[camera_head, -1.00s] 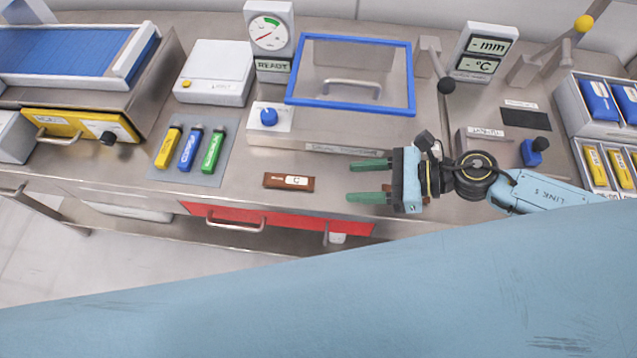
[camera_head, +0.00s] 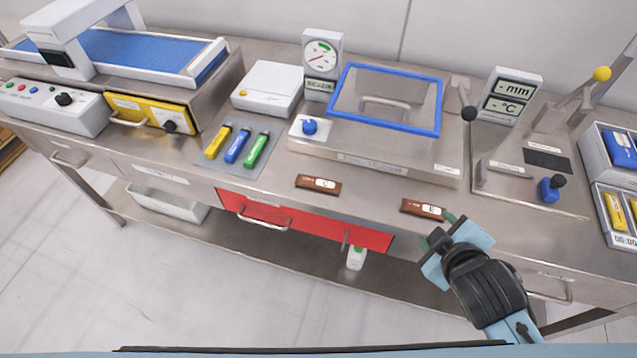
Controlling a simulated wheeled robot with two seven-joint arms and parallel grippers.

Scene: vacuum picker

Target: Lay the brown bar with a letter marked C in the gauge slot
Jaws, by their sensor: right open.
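Two brown bars lie on the front of the metal bench. The left brown bar (camera_head: 318,185) has a white label with a letter that looks like C. The right brown bar (camera_head: 423,210) also has a white label; its letter is too small to read surely. My right gripper (camera_head: 438,230) is open, its green fingertips near the right end of the right bar; I cannot tell whether they touch it. The mm/°C display (camera_head: 512,95) stands behind a metal plate (camera_head: 500,185) at the right. I cannot make out the gauge slot for sure. My left gripper is not in view.
A blue-framed clear lid (camera_head: 385,98) covers a box behind the bars. Yellow, blue and green sticks lie on a grey mat (camera_head: 262,165) at left. A lever with a yellow knob (camera_head: 601,73) and trays of packets (camera_head: 617,190) stand at right. Bench between the bars is clear.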

